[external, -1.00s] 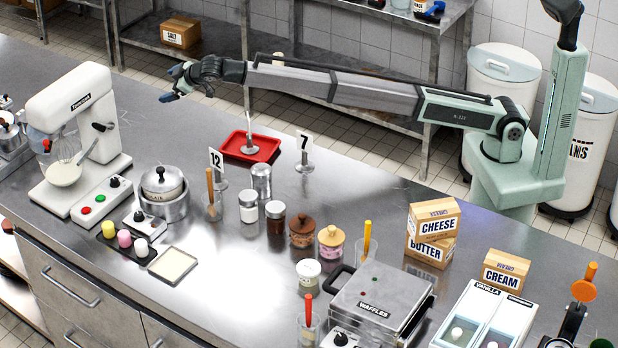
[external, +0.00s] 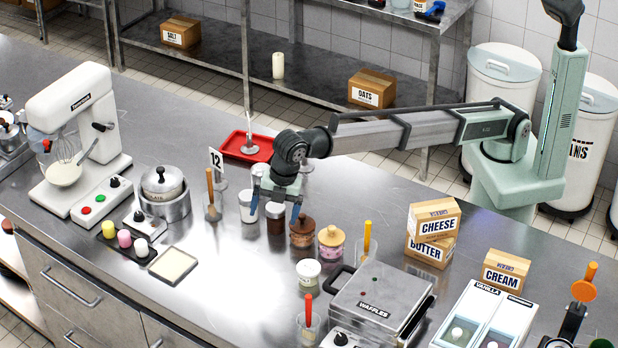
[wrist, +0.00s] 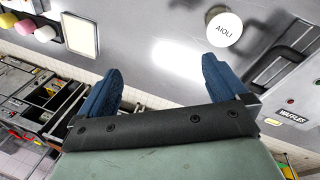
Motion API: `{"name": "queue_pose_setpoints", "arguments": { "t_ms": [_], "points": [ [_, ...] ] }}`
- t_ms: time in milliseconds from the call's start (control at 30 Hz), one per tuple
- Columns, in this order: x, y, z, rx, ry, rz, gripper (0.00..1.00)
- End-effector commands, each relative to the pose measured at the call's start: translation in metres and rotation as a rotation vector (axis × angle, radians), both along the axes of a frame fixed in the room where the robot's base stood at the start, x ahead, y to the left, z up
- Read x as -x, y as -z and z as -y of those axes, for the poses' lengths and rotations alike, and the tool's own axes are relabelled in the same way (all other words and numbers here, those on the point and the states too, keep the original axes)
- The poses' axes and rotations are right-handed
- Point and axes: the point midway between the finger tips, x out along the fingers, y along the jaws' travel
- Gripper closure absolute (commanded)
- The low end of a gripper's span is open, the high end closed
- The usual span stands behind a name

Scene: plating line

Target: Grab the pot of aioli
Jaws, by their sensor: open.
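The pot of aioli (external: 308,272) is a small jar with a white lid, standing upright on the steel counter to the left of the waffle maker. In the wrist view its round white lid, lettered AIOLI (wrist: 224,28), shows at the top, beyond my right-hand finger. My gripper (external: 275,212) is open and empty, with blue fingers pointing down. In the wrist view the fingers (wrist: 162,68) are spread apart and not touching the pot.
The waffle maker (external: 378,308) with its dark handle is close to the pot's right. A dark jar (external: 275,226), a brown-lidded jar (external: 302,232) and a pink jar (external: 331,242) stand behind it. A cup with a red-handled tool (external: 309,322) stands in front. Counter to the left is clear.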

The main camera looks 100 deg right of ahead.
Motion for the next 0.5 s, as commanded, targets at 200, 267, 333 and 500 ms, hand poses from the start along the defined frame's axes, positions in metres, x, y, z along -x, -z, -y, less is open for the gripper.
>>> {"name": "queue_pose_setpoints", "arguments": {
  "t_ms": [200,267,333,500],
  "points": [
    [0.067,0.042,-0.04,-0.011,-0.166,-0.189,0.0],
    [0.073,0.046,-0.044,-0.012,-0.184,-0.21,0.0],
    [0.076,0.05,-0.045,-0.013,-0.193,-0.219,0.0],
    [0.076,0.066,-0.045,-0.013,-0.192,-0.219,0.0]
  ]
}}
